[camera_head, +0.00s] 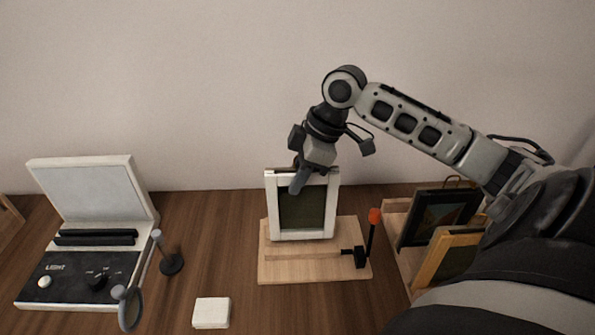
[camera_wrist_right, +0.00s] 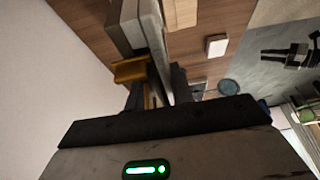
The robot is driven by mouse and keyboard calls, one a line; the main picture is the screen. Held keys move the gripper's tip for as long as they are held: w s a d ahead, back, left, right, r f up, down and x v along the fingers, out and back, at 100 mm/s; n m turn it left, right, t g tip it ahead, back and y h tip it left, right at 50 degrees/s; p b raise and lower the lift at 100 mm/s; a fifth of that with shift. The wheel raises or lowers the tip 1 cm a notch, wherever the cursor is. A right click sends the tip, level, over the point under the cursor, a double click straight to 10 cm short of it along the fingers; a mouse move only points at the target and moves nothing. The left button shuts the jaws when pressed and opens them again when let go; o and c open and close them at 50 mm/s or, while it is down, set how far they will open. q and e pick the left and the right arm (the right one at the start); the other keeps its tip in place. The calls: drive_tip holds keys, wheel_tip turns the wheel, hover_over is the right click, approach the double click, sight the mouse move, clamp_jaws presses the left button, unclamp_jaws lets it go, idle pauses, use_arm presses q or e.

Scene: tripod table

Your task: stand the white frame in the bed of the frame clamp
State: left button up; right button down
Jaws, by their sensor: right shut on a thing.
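The white frame (camera_head: 302,235) with a dark green panel stands upright at the wooden frame clamp (camera_head: 285,271). Its lower edge is at the clamp's board; I cannot tell whether it touches the bed. My right gripper (camera_head: 298,182) is shut on the frame's top edge. The right wrist view shows the frame (camera_wrist_right: 127,22) edge-on at the gripper's fingers (camera_wrist_right: 150,90). The clamp's lever with an orange-red knob (camera_head: 375,215) stands up to the right of the frame. My left gripper is not in view.
A light box (camera_head: 90,185) with a raised panel stands at the left. A magnifier on a stand (camera_head: 130,308) is beside it. A white block (camera_head: 211,312) lies in front. Other framed pictures (camera_head: 438,218) stand in a wooden rack at the right, near my right arm.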

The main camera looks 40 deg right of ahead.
drive_tip(key=shift+f+b, duration=0.45)
drive_tip(key=shift+f, duration=0.85)
drive_tip(key=c, duration=1.1)
unclamp_jaws()
wheel_tip(320, 180, up, 9)
drive_tip(key=shift+p, duration=1.1)
